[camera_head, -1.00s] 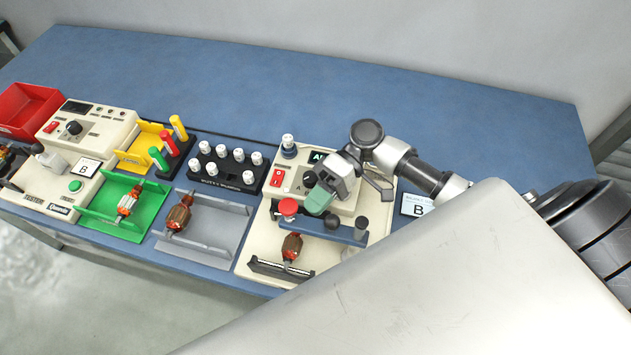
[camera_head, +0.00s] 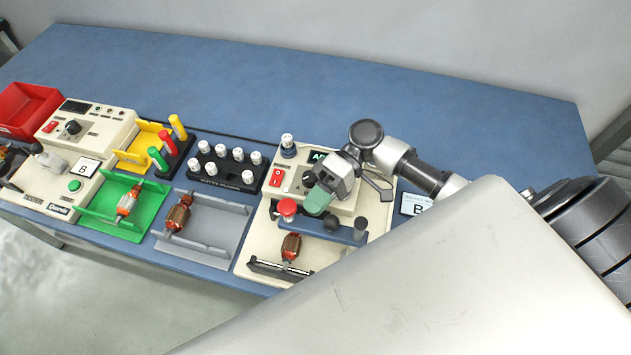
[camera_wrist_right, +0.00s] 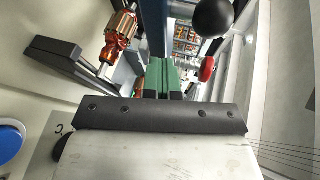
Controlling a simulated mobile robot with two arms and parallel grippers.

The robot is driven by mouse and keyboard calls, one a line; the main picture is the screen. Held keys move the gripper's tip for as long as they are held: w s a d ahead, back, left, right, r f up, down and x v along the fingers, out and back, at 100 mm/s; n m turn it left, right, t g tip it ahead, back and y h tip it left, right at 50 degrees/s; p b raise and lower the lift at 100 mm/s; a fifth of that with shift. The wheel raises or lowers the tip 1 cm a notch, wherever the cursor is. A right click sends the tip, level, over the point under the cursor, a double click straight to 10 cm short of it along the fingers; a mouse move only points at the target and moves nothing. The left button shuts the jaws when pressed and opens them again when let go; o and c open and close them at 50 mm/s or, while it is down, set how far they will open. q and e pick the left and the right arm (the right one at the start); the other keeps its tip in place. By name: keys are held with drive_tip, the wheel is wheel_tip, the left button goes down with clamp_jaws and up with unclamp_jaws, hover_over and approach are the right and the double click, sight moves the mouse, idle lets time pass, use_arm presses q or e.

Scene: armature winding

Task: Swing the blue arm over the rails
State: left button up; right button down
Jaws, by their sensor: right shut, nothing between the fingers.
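The blue arm (camera_head: 345,235) is a flat bar on the cream machine at the right, with a dark ball knob (camera_head: 331,222) on it. It lies behind the rails (camera_head: 282,270), on the far side of a copper armature (camera_head: 291,247), not over them. My right gripper (camera_head: 318,203), with green fingers, is shut and empty just above the bar, near the knob; contact cannot be told. In the right wrist view, the green fingertips (camera_wrist_right: 164,78) are beside the blue bar (camera_wrist_right: 153,28), with the black knob (camera_wrist_right: 212,17) at the upper right. My left gripper is out of view.
A grey tray (camera_head: 222,222) with another armature and a black rack of white-capped pieces (camera_head: 250,180) stand to the left. The back of the blue table is clear.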

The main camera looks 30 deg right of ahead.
drive_tip(key=b+v, duration=0.2)
drive_tip(key=v, duration=0.8)
drive_tip(key=shift+d+b, duration=0.35)
drive_tip(key=shift+b, duration=0.05)
drive_tip(key=shift+w+r, duration=0.1)
drive_tip(key=shift+r, duration=0.1)
